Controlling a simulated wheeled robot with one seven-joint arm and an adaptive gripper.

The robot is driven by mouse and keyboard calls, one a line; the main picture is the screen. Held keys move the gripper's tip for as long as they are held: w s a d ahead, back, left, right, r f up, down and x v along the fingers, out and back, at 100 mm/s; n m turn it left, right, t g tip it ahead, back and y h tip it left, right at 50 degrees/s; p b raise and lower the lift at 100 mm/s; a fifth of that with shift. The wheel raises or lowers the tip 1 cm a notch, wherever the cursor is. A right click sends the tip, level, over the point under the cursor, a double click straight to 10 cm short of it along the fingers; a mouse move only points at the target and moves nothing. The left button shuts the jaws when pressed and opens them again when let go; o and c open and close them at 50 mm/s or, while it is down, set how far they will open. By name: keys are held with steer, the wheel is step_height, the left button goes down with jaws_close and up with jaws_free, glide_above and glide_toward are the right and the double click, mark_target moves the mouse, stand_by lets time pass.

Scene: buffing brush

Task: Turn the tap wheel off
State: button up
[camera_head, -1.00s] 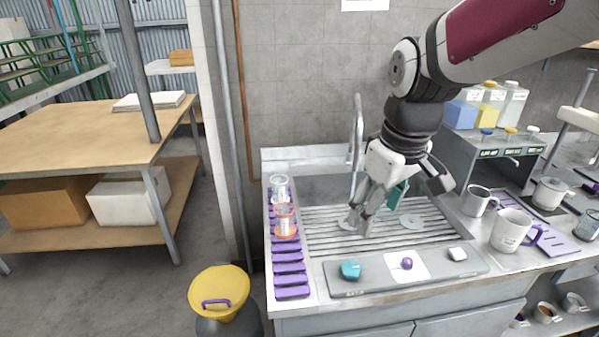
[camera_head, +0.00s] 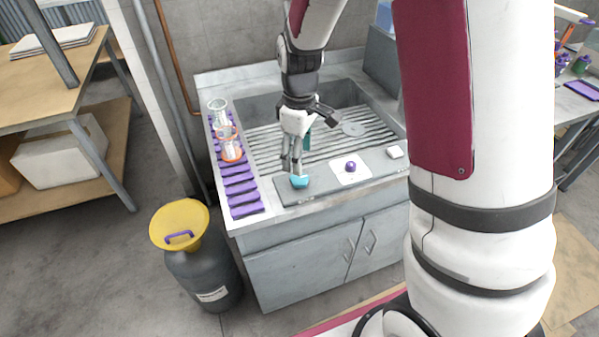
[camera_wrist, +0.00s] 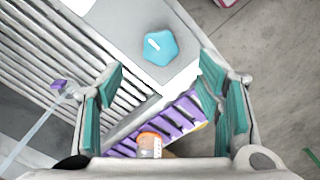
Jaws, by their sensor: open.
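A blue, rounded star-shaped wheel (camera_head: 300,182) is on the grey panel along the sink's front edge. I take it to be the tap wheel. In the wrist view the blue wheel (camera_wrist: 161,47) is in full sight with a white mark on top, ahead of and roughly between the fingers. My gripper (camera_head: 292,163) points down just above and behind it in the head view. In the wrist view my gripper (camera_wrist: 160,80) is open, its teal pads wide apart with nothing between them. Contact with the wheel is not visible.
A purple knob (camera_head: 350,166) on a white plate and a white block (camera_head: 395,152) share the panel. Glass beakers (camera_head: 230,150) stand on the purple rack (camera_head: 240,188) at left. A yellow-topped bin (camera_head: 180,226) stands on the floor. My arm hides part of the right side.

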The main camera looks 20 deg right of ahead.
mark_target(300, 178)
step_height(300, 178, down, 7)
steer(key=shift+f, duration=0.1)
steer(key=shift+c, duration=0.2)
steer(key=c, duration=1.1)
